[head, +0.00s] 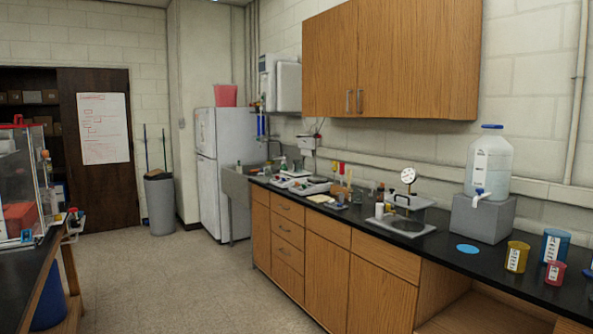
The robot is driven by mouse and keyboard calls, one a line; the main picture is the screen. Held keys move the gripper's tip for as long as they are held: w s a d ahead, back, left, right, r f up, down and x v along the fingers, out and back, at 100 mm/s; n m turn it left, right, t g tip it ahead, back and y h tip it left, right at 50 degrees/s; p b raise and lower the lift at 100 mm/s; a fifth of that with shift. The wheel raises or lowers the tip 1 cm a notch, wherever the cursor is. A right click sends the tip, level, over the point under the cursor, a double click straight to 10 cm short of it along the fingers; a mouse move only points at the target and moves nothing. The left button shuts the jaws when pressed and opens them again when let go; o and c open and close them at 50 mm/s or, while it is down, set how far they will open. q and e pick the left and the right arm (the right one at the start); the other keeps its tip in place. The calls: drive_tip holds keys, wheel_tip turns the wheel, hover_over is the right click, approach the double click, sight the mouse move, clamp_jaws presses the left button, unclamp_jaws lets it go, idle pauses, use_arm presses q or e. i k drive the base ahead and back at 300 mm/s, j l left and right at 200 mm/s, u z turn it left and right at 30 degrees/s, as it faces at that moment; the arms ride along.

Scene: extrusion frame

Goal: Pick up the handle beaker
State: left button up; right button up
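I cannot make out a beaker with a handle for certain. On the right end of the black counter (440,248) stand a yellow labelled container (516,257), a blue labelled container (555,246) and a smaller red labelled container (555,273). No handle shows clearly on any of them. Small bottles (379,195) stand farther along the counter, too small to tell apart. Neither of my grippers is in view.
A large clear jug (489,165) stands on a grey block (483,219). A blue disc (467,248) lies nearby. A clear enclosure (22,180) stands on a left bench. The floor (190,280) between is clear. A grey bin (160,203) stands at the back.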

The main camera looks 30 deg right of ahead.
sight(298, 164)
drive_tip(key=i+l+z, duration=0.3)
drive_tip(key=i, duration=0.65)
drive_tip(key=i+z, duration=0.35)
drive_tip(key=i, duration=2.5)
